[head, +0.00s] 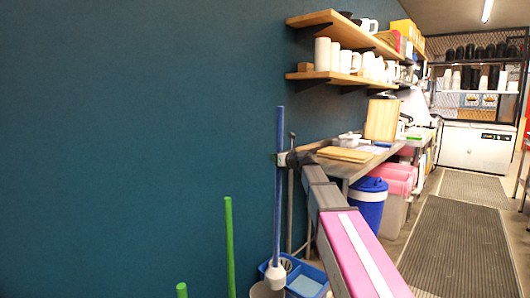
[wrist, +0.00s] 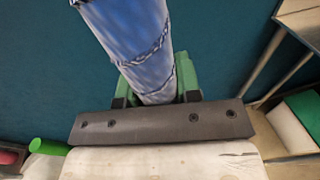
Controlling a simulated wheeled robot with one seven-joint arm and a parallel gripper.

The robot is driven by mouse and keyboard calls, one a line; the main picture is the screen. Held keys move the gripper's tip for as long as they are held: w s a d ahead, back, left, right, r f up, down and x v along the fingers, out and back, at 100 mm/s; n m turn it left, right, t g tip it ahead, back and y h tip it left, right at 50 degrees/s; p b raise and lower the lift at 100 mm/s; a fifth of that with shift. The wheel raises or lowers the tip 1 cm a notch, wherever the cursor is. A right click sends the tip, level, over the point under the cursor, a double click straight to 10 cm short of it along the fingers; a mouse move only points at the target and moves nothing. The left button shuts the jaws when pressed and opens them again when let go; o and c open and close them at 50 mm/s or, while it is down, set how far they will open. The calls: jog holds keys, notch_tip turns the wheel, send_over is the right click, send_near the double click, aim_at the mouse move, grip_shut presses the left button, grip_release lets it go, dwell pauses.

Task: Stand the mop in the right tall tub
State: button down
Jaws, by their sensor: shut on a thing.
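The mop is an upright blue pole (head: 279,190) with a white piece at its lower end, in front of the wall. My gripper (head: 282,159) is shut around the pole at about mid-height. In the wrist view the blue pole (wrist: 135,45) runs between the green fingers of my gripper (wrist: 153,85). A pale grey-brown tub (head: 264,291) shows under the white piece, cut off by the bottom edge. I cannot tell whether the mop's end is inside it or in front of it. No clear pair of tall tubs shows.
A blue compartment caddy (head: 306,286) stands just right of the pole. Green poles rise on the left, one tall (head: 229,245) and one short (head: 182,290). A metal table (head: 345,165) with a cutting board and a blue bin (head: 368,204) are to the right.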

jog(key=a+r+n+g+y, duration=0.3)
jog(key=a, duration=0.2)
notch_tip(320, 180, down, 24)
jog(key=shift+s+a, duration=0.15)
jog(key=shift+s, duration=0.15)
dwell(2.5)
jog(key=shift+f, duration=0.15)
jog(key=c, duration=0.7)
grip_release()
jog(key=shift+c, duration=0.2)
jog(key=v, duration=1.1)
jog(key=shift+r, duration=0.2)
jog(key=shift+a+f+h, duration=0.1)
jog(key=shift+h, duration=0.2)
